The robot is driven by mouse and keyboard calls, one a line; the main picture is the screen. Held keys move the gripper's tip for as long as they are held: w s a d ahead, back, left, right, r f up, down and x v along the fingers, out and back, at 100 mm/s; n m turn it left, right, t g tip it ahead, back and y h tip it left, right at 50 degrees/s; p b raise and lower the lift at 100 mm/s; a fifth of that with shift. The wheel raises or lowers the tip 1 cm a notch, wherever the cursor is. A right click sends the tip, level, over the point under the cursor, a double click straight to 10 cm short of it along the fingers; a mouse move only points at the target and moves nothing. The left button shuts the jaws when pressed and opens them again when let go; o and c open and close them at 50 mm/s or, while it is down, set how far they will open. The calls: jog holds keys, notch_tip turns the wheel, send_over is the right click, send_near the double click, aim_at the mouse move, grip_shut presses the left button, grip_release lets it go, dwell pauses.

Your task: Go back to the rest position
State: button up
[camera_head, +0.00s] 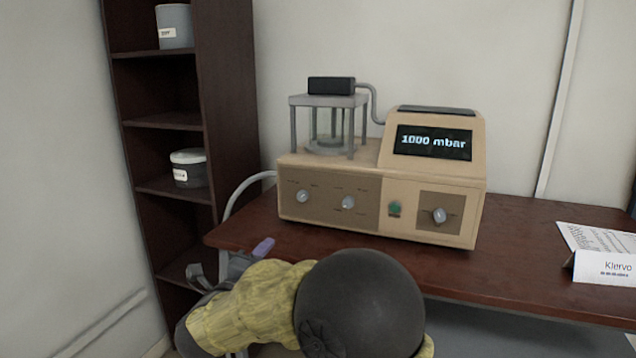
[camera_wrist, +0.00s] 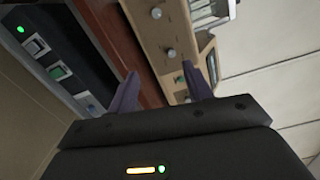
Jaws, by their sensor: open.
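My gripper (camera_head: 229,260) is at the left front edge of the brown table (camera_head: 520,262) in the head view, partly hidden behind my arm. In the wrist view its two purple fingers (camera_wrist: 159,72) stand apart, with nothing between them. The beige machine (camera_head: 330,235) stands on the table, to the right of and behind my gripper. Its screen (camera_head: 433,142) reads "1000 mbar". The machine also shows beyond the fingers in the wrist view (camera_wrist: 182,52). My gripper appears apart from it.
A dark shelf unit (camera_head: 228,100) with tubs (camera_head: 188,168) stands at the left. A white name card (camera_head: 604,268) and a printed sheet (camera_head: 597,238) lie at the table's right. A dark panel (camera_wrist: 55,30) with lit buttons is left in the wrist view.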

jog(key=s+d+f+n+g+y, duration=0.3)
jog(key=d+f+n+g+y, duration=0.35)
jog(key=d+f+n, duration=0.7)
jog(key=s+d+f+n+g, duration=0.35)
jog(key=s+d+n, duration=0.2)
jog(key=s, duration=0.35)
jog(key=s+d+f+n+g, duration=0.2)
jog(key=s+d+n+g, duration=0.2)
jog(key=s+d, duration=0.4)
jog(key=w+a+p+v, duration=0.1)
jog(key=w+p+v, duration=0.1)
jog(key=p+v, duration=1.1)
jog(key=w+a+r+p+v, duration=0.1)
jog(key=w+p+v, duration=0.2)
jog(key=p+v, duration=1.1)
jog(key=shift+w+a+r+h+p, duration=0.2)
jog(key=shift+a+r+h+p, duration=0.25)
jog(key=shift+r+p, duration=0.35)
jog(key=shift+f, duration=0.2)
